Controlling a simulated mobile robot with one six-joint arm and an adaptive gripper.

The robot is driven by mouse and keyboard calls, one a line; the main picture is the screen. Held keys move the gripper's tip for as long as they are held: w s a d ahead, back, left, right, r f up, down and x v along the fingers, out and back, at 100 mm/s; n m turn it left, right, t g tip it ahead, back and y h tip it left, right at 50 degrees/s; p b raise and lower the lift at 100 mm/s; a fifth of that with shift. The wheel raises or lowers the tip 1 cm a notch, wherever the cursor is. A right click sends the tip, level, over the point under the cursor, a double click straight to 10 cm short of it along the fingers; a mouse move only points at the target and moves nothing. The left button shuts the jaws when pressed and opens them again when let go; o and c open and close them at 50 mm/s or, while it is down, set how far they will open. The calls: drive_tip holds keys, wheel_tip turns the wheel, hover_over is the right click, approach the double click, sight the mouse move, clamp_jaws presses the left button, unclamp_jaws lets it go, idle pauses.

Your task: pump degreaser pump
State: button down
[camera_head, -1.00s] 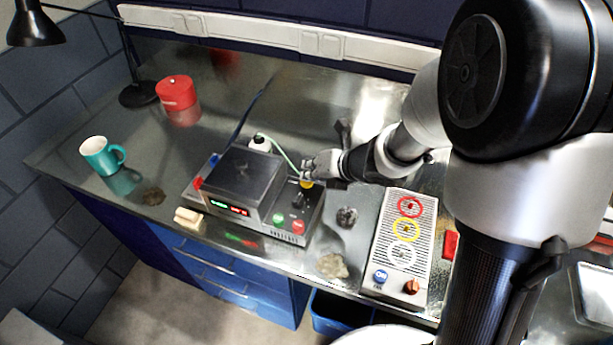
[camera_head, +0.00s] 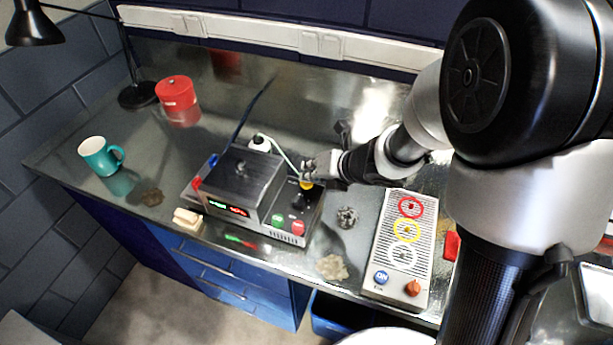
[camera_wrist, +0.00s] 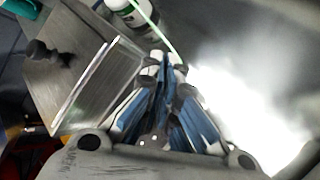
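A small white bottle with a dark top (camera_head: 260,144) stands behind the box-shaped machine; I take it for the degreaser pump bottle. In the wrist view the bottle (camera_wrist: 128,10) shows a green label at the top edge. A thin pale tube (camera_head: 284,158) runs from it toward my gripper. My gripper (camera_head: 308,170) is right of the bottle, over the machine's back right corner, above a yellow part (camera_head: 306,185). In the wrist view my gripper's fingers (camera_wrist: 165,72) are drawn together and look shut. Nothing is clearly seen between them; contact with the tube cannot be told.
The machine (camera_head: 240,180) has a knobbed metal lid and green and red buttons. A ribbed panel (camera_head: 405,235) with coloured rings lies at right. A teal mug (camera_head: 98,156), red can (camera_head: 176,92) and lamp base (camera_head: 138,95) stand left.

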drive_tip(key=shift+s+f, duration=0.2)
drive_tip(key=shift+f, duration=0.1)
drive_tip(key=r+p, duration=0.2)
drive_tip(key=r, duration=0.1)
drive_tip(key=r+p, duration=0.3)
drive_tip(key=shift+w+r, duration=0.2)
drive_tip(key=shift+r, duration=0.1)
idle(0.4)
